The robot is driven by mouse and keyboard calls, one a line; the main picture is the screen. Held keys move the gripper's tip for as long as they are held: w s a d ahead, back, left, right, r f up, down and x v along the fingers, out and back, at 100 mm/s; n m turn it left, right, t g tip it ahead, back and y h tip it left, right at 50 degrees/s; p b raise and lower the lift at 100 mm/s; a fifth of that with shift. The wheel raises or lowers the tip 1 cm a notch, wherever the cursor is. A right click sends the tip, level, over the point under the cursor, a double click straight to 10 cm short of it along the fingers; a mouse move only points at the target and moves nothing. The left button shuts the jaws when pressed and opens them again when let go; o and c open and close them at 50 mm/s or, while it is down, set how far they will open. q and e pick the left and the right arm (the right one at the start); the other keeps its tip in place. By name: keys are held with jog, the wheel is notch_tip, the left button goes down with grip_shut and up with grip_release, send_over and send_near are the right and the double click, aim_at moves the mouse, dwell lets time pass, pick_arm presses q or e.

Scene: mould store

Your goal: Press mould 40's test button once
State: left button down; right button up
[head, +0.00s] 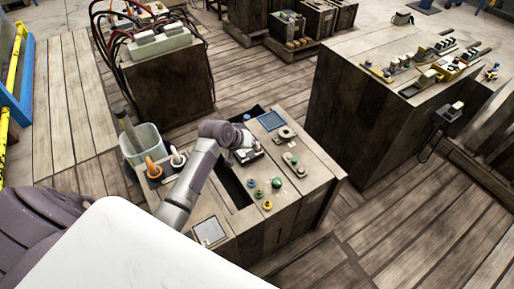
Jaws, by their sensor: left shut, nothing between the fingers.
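A wooden console (310,186) stands in front of me with controls on its top. Several small round buttons, green (277,182) and yellow (267,205), sit near its front. A small plate with knobs (294,163) lies further right. No number 40 is legible, so I cannot tell which control is mould 40's test button. My left gripper (249,156) is shut and empty, low over the middle of the console, behind the green and yellow buttons. Whether it touches anything there is unclear, and its fingertips are small in the view. My right gripper is not in view.
A clear bin (143,145) stands behind left. Wooden blocks with cables (165,90) and tools (345,125) stand beyond. Floor is free at right.

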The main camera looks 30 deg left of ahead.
pick_arm(q)
jog(key=w+a+r+n+t, duration=0.1)
jog(key=w+a+r, duration=0.1)
jog(key=w+r, duration=0.2)
jog(key=shift+w+h, duration=0.3)
jog(key=shift+w, duration=0.25)
jog(key=shift+f, duration=0.15)
notch_tip(320, 180, down, 7)
jog(key=b, duration=0.8)
jog(key=shift+f, duration=0.8)
jog(key=shift+f, duration=0.15)
jog(key=shift+f, duration=0.3)
